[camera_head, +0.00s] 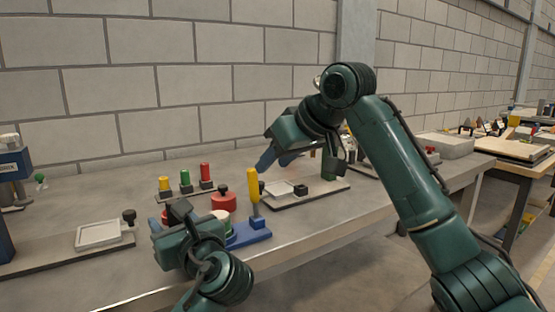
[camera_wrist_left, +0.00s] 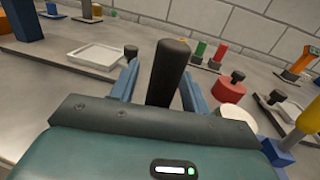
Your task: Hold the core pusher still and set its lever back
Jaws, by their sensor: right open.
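The core pusher appears to be the blue base (camera_head: 248,236) with an upright yellow lever (camera_head: 253,186). In the left wrist view the yellow lever (camera_wrist_left: 308,118) leans at the right edge. A black upright handle (camera_wrist_left: 168,72) stands between the blue fingers of my left gripper (camera_wrist_left: 158,85). Whether the fingers press on it, and whether it belongs to the pusher, I cannot tell. In the head view my left gripper (camera_head: 163,226) is low, left of the blue base. My right gripper (camera_head: 276,158) is open and empty, above and just right of the yellow lever's top.
Red (camera_head: 224,201) and white (camera_head: 220,216) round pieces stand between my left gripper and the lever. Yellow, green and red pegs (camera_head: 205,172) stand behind. A white tray (camera_head: 98,234) lies left, and a fixture board (camera_head: 310,193) lies right. The table's front edge is close.

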